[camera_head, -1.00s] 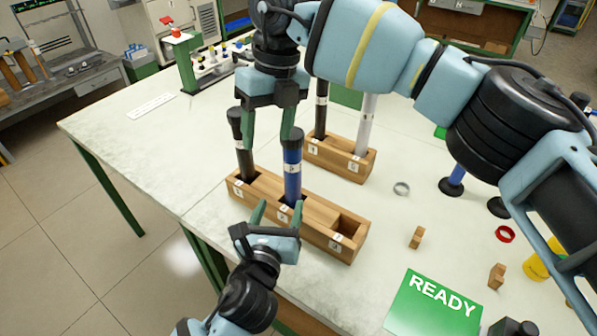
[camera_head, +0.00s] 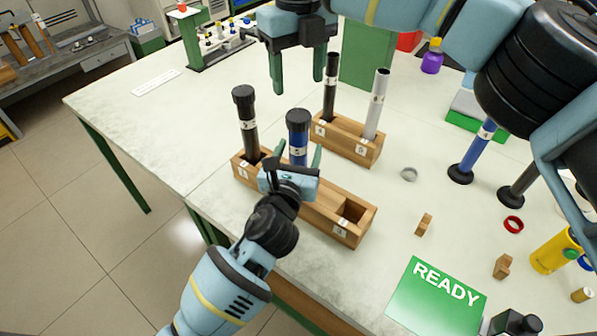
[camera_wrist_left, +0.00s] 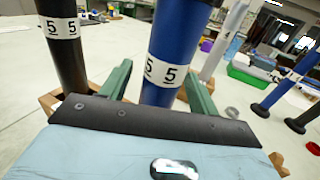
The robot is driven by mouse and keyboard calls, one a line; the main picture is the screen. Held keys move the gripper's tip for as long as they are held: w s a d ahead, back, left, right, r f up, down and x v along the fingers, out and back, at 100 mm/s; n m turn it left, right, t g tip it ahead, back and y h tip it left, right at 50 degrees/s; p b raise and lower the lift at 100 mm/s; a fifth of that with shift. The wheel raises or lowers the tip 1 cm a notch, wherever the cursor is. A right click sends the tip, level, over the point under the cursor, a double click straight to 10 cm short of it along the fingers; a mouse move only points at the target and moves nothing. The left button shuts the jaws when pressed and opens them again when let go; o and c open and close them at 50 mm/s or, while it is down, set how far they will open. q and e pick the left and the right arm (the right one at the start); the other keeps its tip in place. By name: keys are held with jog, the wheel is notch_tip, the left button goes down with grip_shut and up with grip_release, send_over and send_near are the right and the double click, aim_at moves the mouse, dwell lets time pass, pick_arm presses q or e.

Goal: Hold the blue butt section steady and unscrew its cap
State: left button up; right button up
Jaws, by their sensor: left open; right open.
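The blue butt section (camera_head: 297,146) stands upright in the front wooden rack, with a black cap (camera_head: 298,119) on its top. It also shows in the left wrist view (camera_wrist_left: 178,45) with a white band marked 5. My left gripper (camera_head: 296,167) is low at the blue section, its open green fingers (camera_wrist_left: 160,88) on either side of it; I cannot tell whether they touch it. My right gripper (camera_head: 297,72) is open and empty, above and behind the cap, its fingers pointing down. The section's lower end is hidden by my left gripper.
A black capped section (camera_head: 248,122) stands left in the front rack (camera_head: 318,222), which has an empty slot at right. A second rack (camera_head: 345,140) behind holds a black and a white tube. A grey ring (camera_head: 409,174), wooden blocks and a green READY mat (camera_head: 436,297) lie at right.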

pick_arm(q)
jog(key=shift+x, duration=0.8)
grip_shut()
